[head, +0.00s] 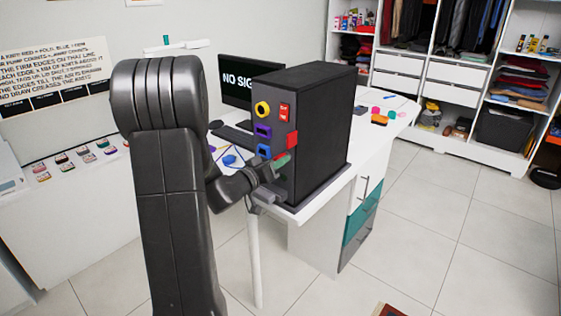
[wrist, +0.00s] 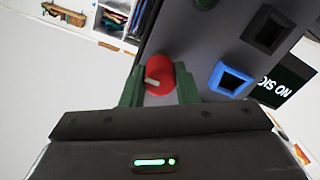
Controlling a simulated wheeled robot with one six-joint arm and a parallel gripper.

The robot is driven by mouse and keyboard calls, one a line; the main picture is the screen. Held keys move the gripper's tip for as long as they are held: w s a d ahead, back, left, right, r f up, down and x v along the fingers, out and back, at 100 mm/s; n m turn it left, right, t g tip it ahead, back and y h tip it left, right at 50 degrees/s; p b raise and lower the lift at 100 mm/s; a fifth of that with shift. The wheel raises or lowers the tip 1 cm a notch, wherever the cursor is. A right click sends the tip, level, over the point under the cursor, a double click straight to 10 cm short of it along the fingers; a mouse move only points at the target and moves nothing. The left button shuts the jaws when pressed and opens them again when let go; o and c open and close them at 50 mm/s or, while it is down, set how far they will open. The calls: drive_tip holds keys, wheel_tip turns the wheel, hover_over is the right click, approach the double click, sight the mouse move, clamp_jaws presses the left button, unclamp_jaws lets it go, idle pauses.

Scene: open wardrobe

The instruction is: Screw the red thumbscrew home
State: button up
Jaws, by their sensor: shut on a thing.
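The red thumbscrew (wrist: 158,72) is a round red knob with a pale mark on it, at the face of a dark tower case (wrist: 200,50). My gripper (wrist: 160,92) has its two green fingers closed on either side of the knob. How far the knob stands off the panel cannot be told. In the head view the tower case (head: 325,135) stands upright on the white desk, and my gripper (head: 281,161) is at the lower right of its front. A red piece (head: 292,140) shows just above the green fingertip there.
Beside the screw is a blue square port (wrist: 231,79), with a dark square port (wrist: 268,30) farther off. A yellow ring (head: 262,109) and purple port (head: 263,131) are higher on the case. A monitor (head: 234,82) stands behind. The floor right of the desk (head: 385,125) is mostly clear.

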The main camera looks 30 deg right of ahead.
drive_tip(key=shift+f+m+b, duration=0.15)
drive_tip(key=shift+m+b, duration=1.75)
drive_tip(key=shift+m, duration=0.2)
drive_tip(key=shift+m+b, duration=1.9)
drive_tip(key=shift+m, duration=0.2)
drive_tip(key=shift+m+b, duration=2.25)
drive_tip(key=shift+m, duration=0.35)
drive_tip(key=shift+m+b, duration=1.3)
drive_tip(key=shift+m, duration=0.4)
drive_tip(key=o, duration=1)
drive_tip(key=shift+r+p, duration=0.25)
drive_tip(key=shift+p, duration=0.15)
drive_tip(key=shift+c, duration=0.3)
